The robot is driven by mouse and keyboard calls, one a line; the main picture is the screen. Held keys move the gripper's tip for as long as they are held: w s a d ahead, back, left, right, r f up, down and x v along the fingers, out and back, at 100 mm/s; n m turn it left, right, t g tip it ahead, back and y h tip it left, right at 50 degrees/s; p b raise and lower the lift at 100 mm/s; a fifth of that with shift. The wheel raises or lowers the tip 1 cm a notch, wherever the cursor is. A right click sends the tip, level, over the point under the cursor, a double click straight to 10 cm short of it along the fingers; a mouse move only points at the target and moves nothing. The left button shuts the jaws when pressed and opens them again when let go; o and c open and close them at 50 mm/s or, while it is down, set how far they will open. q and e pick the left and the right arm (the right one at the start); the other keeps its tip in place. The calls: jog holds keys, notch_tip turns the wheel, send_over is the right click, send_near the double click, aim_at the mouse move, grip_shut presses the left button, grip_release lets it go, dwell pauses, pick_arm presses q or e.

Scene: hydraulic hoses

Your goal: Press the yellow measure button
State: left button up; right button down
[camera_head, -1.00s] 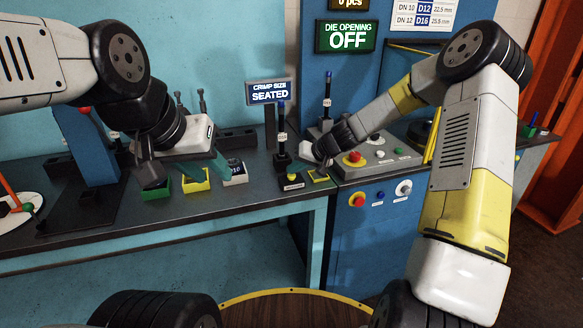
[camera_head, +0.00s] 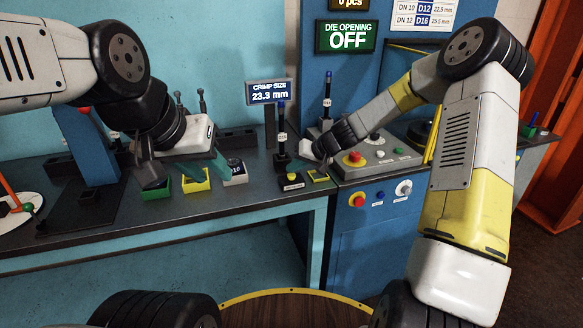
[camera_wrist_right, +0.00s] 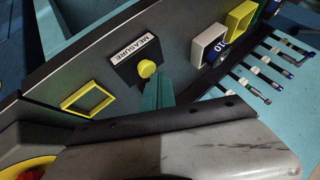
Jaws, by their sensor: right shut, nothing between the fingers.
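The yellow measure button (camera_wrist_right: 147,68) sits on a dark block with a MEASURE label (camera_wrist_right: 136,55) in the right wrist view. It also shows in the head view (camera_head: 291,177), at the bench's right end. My right gripper (camera_wrist_right: 158,88) is shut and empty, its teal fingers right beside the button in the picture; I cannot tell whether they touch it. The crimp size display (camera_head: 269,92) reads 23.3 mm. My left gripper (camera_head: 205,163) hangs over the small boxes on the left; its finger opening is not clear.
A green box (camera_head: 155,193), a yellow box (camera_head: 196,185) and a white box (camera_head: 235,178) stand on the bench left of the button. A yellow frame (camera_wrist_right: 87,98) lies beside the button block. A grey control panel with a red button (camera_head: 354,157) stands to the right.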

aim_at(294, 176)
jog(key=shift+r, duration=0.35)
jog(key=shift+r, duration=2.5)
jog(key=s+d+r+n+h, duration=0.1)
jog(key=s+d+r+h, duration=0.15)
jog(key=s+r, duration=0.45)
jog(key=s+d+r+h, duration=0.1)
jog(key=s+d+r, duration=0.2)
jog(key=s+r, duration=0.5)
jog(key=s+d+m+h, duration=0.1)
jog(key=s+d, duration=0.3)
jog(key=s, duration=0.6)
jog(key=s+d+m, duration=0.1)
jog(key=s+d, duration=0.3)
jog(key=s, duration=0.6)
jog(key=shift+r+t+h, duration=0.3)
jog(key=shift+t+h, duration=0.05)
jog(key=shift+t, duration=0.05)
